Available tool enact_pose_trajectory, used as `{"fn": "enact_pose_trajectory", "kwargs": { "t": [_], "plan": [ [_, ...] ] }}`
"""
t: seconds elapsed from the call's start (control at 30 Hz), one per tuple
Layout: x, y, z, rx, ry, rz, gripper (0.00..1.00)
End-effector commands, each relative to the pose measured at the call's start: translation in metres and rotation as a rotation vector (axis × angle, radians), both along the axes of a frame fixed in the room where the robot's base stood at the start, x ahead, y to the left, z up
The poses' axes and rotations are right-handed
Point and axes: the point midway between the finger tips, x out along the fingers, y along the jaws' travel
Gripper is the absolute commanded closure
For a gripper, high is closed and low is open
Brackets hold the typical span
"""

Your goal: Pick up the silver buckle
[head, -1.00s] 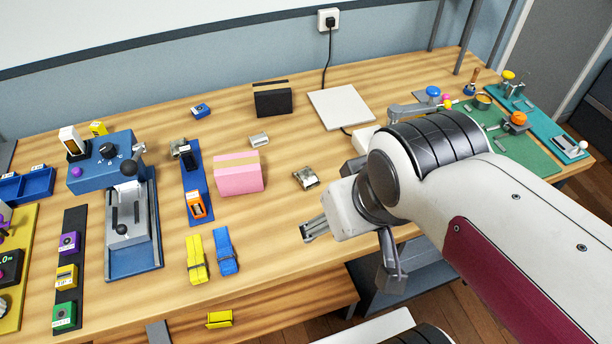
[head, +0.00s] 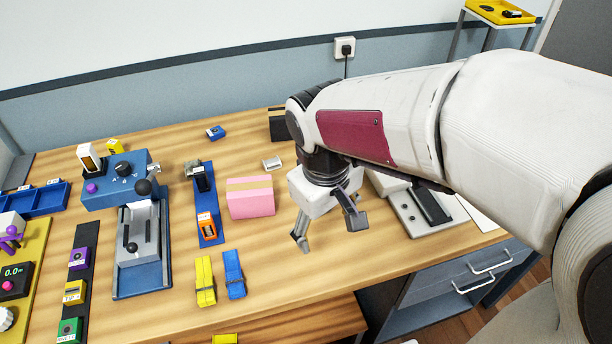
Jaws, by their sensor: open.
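My gripper (head: 330,231) points down over the table, right of the pink block, with its fingers spread and nothing seen between them. The silver buckle-like metal piece that lay right of the pink block a second ago is not visible; my gripper and wrist cover that spot. A smaller pale silver piece (head: 272,163) lies in the open behind the pink block. I cannot tell from its shape whether it is also a buckle.
The pink block (head: 250,197) stands just left of my gripper. Yellow (head: 205,281) and blue (head: 234,275) straps lie in front. A blue strip (head: 206,225) with an orange piece lies farther left. A grey device (head: 425,208) is to the right. Bare wood lies front right.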

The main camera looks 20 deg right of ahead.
Motion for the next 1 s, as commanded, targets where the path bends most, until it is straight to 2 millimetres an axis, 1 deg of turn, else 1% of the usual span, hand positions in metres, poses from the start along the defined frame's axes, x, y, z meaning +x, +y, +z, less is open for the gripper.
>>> {"fn": "enact_pose_trajectory", "kwargs": {
  "t": [0.57, 0.77, 0.9, 1.0],
  "plan": [
    [0.075, 0.001, -0.055, -0.147, 0.17, 0.435, 0.35],
    [0.104, 0.0, -0.076, -0.201, 0.23, 0.635, 0.35],
    [0.127, -0.001, -0.091, -0.243, 0.272, 0.801, 0.35],
    [0.143, -0.003, -0.096, -0.276, 0.296, 0.924, 0.35]
  ]
}}
